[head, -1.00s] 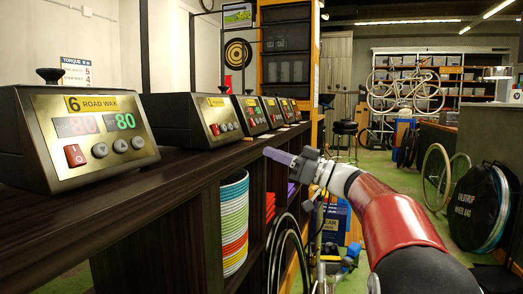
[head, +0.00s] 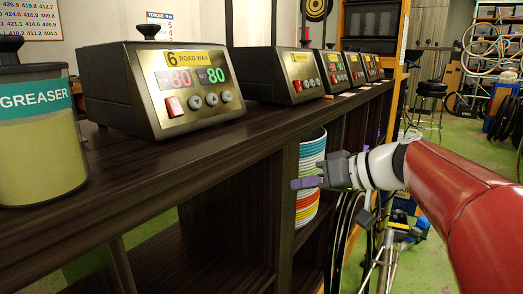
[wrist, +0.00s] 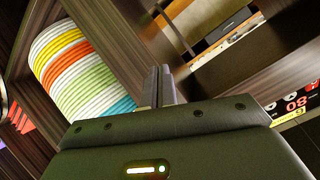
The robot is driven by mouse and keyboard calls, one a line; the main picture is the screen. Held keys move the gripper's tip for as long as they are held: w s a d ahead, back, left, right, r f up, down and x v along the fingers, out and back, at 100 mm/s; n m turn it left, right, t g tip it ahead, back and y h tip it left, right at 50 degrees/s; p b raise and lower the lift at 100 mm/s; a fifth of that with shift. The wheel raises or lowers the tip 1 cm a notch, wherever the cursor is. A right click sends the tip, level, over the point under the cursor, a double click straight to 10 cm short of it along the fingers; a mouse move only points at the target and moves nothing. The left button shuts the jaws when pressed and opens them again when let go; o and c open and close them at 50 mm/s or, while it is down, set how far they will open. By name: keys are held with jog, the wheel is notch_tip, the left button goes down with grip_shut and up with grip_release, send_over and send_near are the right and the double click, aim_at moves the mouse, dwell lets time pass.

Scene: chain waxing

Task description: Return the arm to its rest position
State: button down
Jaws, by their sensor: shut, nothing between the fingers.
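My gripper (head: 305,183) is at the end of my red and white arm, at the right of the head view. Its fingers point left, in front of the shelf unit and below the countertop edge. It is shut and empty. In the wrist view my gripper's fingers (wrist: 160,86) are together, with nothing between them. A stack of striped, coloured rings (head: 311,170) stands in a shelf compartment just behind the gripper; it also shows in the wrist view (wrist: 80,75), left of the fingers. I cannot tell the exact gap between them.
The dark countertop (head: 130,150) carries a wax heater marked 6 ROAD WAX (head: 155,85), more heaters behind it and a degreaser jar (head: 38,130) at the left. A bicycle stand (head: 385,250) is below my arm. Green floor (head: 440,150) is open farther back.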

jog(key=s+d+f+m+h+p, duration=0.1)
jog(key=s+f+h, duration=0.4)
jog(key=s, duration=0.5)
jog(key=s+d+f+m+g+h+p, duration=0.1)
jog(key=s+d+f+m+h, duration=0.3)
jog(key=s+f, duration=0.5)
jog(key=shift+s+d+f+m+h+p, duration=0.35)
jog(key=shift+s+d+h+p, duration=0.1)
jog(key=shift+s+h, duration=0.55)
jog(key=shift+s, duration=0.1)
